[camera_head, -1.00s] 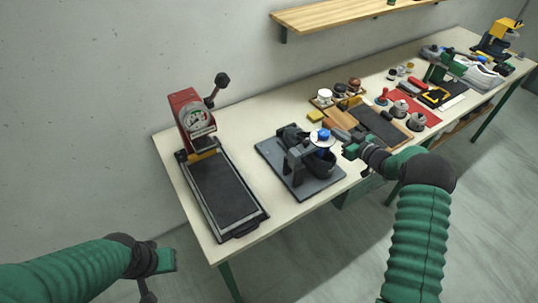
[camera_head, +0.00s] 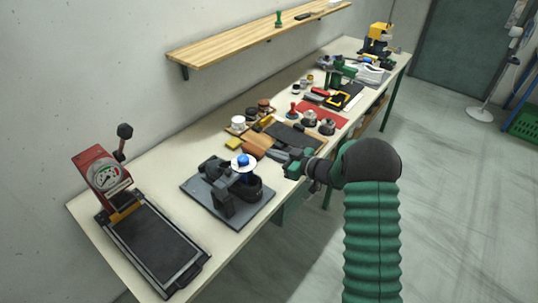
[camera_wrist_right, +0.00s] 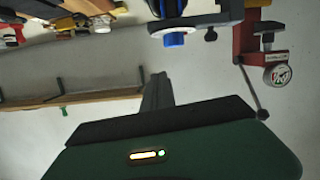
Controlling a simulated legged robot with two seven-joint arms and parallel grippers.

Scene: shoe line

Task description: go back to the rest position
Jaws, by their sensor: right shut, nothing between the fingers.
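My right gripper (camera_head: 277,154) is shut and empty in the head view. It is over the table's front part, just right of the dark fixture (camera_head: 225,204) with the blue-topped knob (camera_head: 243,161). I cannot tell how high it hangs. In the right wrist view, which looks upside down, the blue knob (camera_wrist_right: 174,40) and part of the fixture (camera_wrist_right: 222,18) show at the top, apart from the gripper. My left gripper is out of view.
A red press with a gauge (camera_head: 104,177) stands at the table's left end. Brushes, tins and a red mat (camera_head: 331,113) lie further along the table (camera_head: 170,160). A wooden shelf (camera_head: 235,40) hangs on the wall.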

